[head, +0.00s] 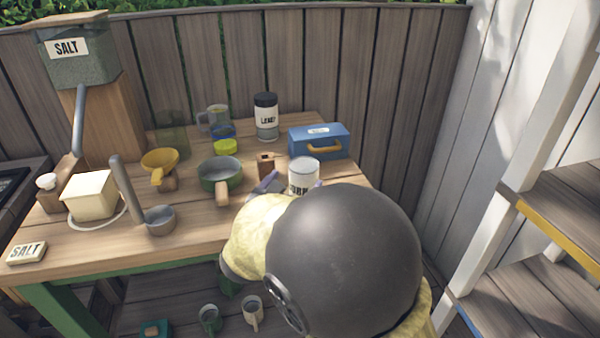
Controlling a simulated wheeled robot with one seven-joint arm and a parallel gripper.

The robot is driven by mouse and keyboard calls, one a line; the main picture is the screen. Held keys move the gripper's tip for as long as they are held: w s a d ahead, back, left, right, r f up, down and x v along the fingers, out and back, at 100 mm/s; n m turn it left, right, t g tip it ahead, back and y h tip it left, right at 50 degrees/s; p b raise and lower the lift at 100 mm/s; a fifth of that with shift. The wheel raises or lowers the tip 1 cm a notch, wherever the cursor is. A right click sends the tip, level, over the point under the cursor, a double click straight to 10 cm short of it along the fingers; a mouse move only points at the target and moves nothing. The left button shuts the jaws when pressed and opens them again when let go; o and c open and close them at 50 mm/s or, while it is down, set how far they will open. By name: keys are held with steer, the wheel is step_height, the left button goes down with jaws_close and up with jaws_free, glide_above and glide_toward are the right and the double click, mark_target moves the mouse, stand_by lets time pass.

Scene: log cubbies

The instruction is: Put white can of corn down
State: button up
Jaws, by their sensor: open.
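The white can of corn (303,172) is upright at the right end of the wooden table (115,243). Part of its dark lettering shows; its lower part is hidden behind my arm, so its contact with the tabletop cannot be seen. My gripper (292,185) is at the can, with one grey-purple finger showing to its left and a bit of the other to its right. The jaws are open around or beside the can; the arm hides which.
A small brown block (266,166) is just left of the can, and a blue box (319,141) is behind it. White-framed shelves (555,195) rise at right.

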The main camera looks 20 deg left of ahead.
steer(key=s, duration=0.5)
steer(key=shift+s+a, duration=0.2)
steer(key=shift+s, duration=0.1)
stand_by(0.4)
steer(key=w+d+f+m+g+h, duration=0.1)
steer(key=d+f+m+g+h, duration=0.3)
steer(key=d, duration=0.6)
steer(key=d+f+m+g+h, duration=0.2)
steer(key=d+f+m+g, duration=0.3)
steer(key=d, duration=0.5)
steer(key=s+d+f+m+g+y, duration=0.3)
steer(key=d+m, duration=0.4)
steer(key=m, duration=0.6)
steer(key=s+d+f+m+g+y, duration=0.3)
steer(key=s+d+m, duration=0.3)
steer(key=m, duration=0.7)
steer(key=shift+s+d+y, duration=0.3)
steer(key=shift+d+y, duration=0.15)
steer(key=shift+y, duration=0.35)
